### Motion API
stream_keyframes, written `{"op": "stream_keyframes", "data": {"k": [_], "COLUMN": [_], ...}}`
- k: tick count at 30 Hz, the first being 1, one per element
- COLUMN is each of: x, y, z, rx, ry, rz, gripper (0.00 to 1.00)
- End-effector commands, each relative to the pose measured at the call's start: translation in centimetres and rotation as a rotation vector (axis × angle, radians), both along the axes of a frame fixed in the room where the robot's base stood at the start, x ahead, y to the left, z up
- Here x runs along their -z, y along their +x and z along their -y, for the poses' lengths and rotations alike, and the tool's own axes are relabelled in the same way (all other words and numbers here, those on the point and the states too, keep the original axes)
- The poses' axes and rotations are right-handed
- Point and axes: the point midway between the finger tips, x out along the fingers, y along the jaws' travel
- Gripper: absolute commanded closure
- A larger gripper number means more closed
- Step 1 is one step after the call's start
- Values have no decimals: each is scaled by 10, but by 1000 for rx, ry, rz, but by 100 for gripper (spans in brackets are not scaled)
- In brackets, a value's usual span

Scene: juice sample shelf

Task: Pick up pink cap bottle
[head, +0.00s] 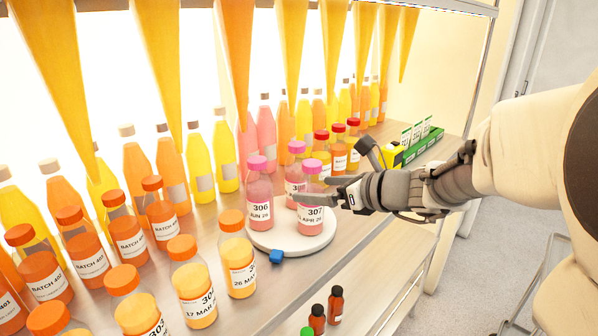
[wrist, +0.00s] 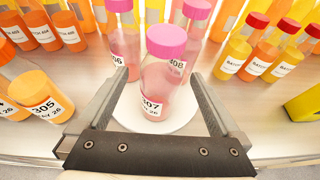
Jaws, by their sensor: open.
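Three pink-capped bottles stand upright on a white round tray (head: 290,243). Bottle 307 (head: 309,220) is nearest my gripper, bottle 306 (head: 259,195) is to its left, and the third (head: 294,175), which seems to read 308, is behind. My gripper (head: 322,193) is open at the right side of bottle 307, with a finger overlapping it in the head view. In the wrist view, bottle 307 (wrist: 158,80) shows between the two spread fingers. Bottle 306 (wrist: 125,45) and the third bottle (wrist: 190,35) are beyond. Whether a finger touches the glass cannot be told.
Orange-capped bottles (head: 237,262) stand to the left on the shelf. Red-capped bottles (head: 339,155) stand behind, right of the tray. A small blue object (head: 276,256) lies at the tray's front edge. A yellow-black device (head: 390,155) and green boxes (head: 425,140) are at the right.

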Motion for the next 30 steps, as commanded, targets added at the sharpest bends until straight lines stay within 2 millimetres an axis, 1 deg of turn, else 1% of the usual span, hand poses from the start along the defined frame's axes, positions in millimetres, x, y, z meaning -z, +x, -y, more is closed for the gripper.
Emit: {"op": "stream_keyframes", "data": {"k": [1, 8, 12, 18, 27, 29, 30], "x": [2, 9, 20, 28, 30, 30, 30], "y": [3, 12, 24, 39, 41, 41, 41], "z": [-3, -11, -20, -33, -35, -35, -35], "rx": [-1, -1, -1, -1, 0, 0, 0], "ry": [0, 0, -1, -1, 0, 0, 0], "rz": [0, -2, -3, 0, 1, 1, 1], "gripper": [0, 0, 0, 0, 0, 9, 16]}}
